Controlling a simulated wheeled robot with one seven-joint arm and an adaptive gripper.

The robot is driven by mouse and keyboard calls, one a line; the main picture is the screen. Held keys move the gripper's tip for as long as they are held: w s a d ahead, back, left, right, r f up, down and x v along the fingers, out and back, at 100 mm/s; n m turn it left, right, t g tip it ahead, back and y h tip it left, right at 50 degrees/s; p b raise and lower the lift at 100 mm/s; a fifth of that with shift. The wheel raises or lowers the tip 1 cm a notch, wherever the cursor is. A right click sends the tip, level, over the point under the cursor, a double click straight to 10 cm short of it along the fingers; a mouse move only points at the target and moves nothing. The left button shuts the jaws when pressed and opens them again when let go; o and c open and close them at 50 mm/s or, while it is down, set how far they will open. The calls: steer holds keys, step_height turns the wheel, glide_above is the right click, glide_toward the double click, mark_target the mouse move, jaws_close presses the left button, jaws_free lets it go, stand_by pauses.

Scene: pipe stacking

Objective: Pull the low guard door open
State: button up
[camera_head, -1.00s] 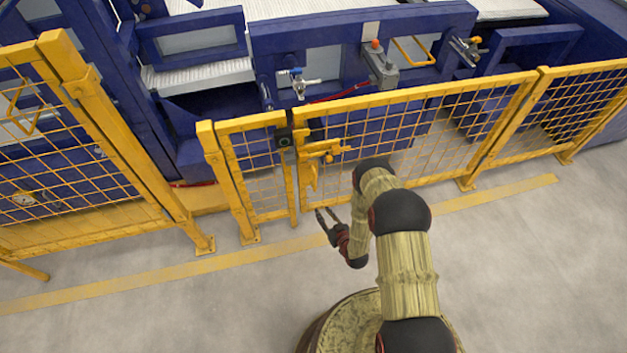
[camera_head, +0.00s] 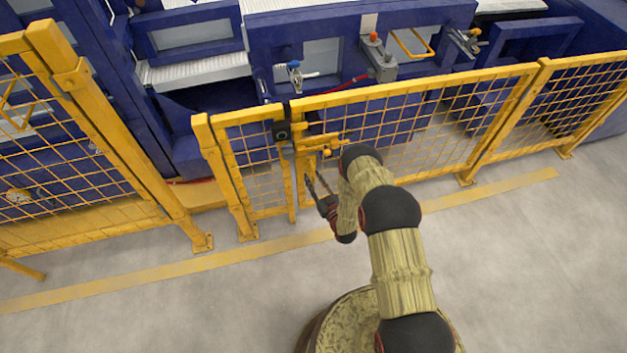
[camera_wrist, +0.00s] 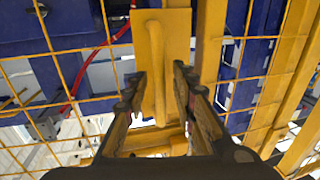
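The low guard door (camera_head: 410,125) is a yellow frame with wire mesh and looks closed, in line with the fence. A yellow latch (camera_head: 325,147) sits near its left edge. My gripper (camera_head: 314,184) is in front of the door's left edge, below the latch. In the wrist view a vertical yellow pull handle (camera_wrist: 157,75) on a yellow plate (camera_wrist: 178,30) shows between the two fingers. My gripper (camera_wrist: 158,82) is open, one finger on each side of the handle's line. I cannot tell whether the fingers touch it. In the head view my gripper partly hides the handle.
A narrow yellow mesh panel (camera_head: 258,170) with a dark box (camera_head: 281,131) stands left of the door. A taller fence (camera_head: 75,150) is further left. Blue machinery (camera_head: 340,30) stands behind. The grey floor (camera_head: 520,270) on the near side is clear.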

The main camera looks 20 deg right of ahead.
steer(key=shift+w, duration=0.1)
steer(key=shift+c, duration=1.1)
jaws_close()
